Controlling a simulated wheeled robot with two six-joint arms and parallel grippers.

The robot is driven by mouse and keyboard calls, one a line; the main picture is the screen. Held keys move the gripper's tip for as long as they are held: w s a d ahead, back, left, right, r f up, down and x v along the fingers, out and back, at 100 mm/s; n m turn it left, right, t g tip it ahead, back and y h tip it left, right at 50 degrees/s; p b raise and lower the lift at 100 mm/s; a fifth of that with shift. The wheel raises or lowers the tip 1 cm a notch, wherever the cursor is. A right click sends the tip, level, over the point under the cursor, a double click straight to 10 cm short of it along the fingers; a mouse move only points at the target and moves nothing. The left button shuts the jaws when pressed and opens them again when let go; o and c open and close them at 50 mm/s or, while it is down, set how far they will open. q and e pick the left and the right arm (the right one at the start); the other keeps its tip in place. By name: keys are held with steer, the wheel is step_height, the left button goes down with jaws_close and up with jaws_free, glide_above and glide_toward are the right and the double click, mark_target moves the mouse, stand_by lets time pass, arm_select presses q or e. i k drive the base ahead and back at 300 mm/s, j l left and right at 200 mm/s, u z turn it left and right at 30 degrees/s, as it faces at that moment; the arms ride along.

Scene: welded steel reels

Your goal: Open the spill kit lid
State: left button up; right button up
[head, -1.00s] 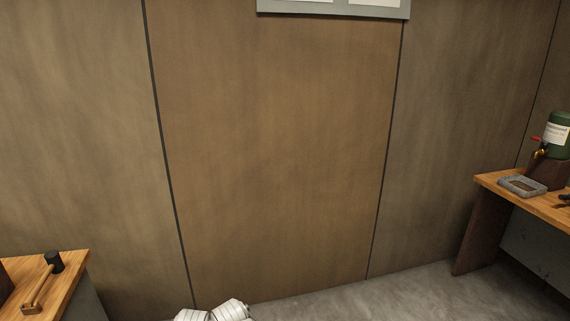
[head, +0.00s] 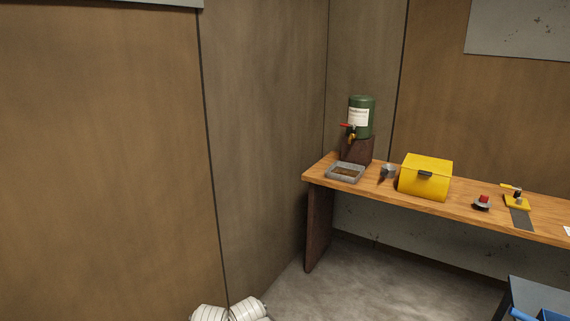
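A yellow box with a dark latch on its front (head: 426,185), which looks like the spill kit, stands on the wooden bench in the head view, right of centre. Its lid appears closed. Neither of my grippers is in view. White rounded parts at the bottom edge seem to be my own arm links.
The wooden bench (head: 385,196) also holds a green dispenser with a red-handled tap (head: 361,117), a grey tray (head: 345,172), a metal funnel-like item (head: 388,171), a red button (head: 483,201) and a yellow-handled tool (head: 517,201). A dark blue-grey surface (head: 535,297) is at lower right. The floor before the bench is clear.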

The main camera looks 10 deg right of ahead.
mark_target(429, 166)
steer(key=i+l+z, duration=0.25)
steer(key=i+z, duration=0.2)
steer(key=i+l+z, duration=0.1)
steer(key=i+z, duration=0.65)
steer(key=z, duration=0.15)
steer(key=i+j+z, duration=0.25)
steer(key=i+z, duration=0.15)
steer(key=i+l+z, duration=0.15)
steer(key=i+z, duration=0.15)
steer(key=i, duration=0.45)
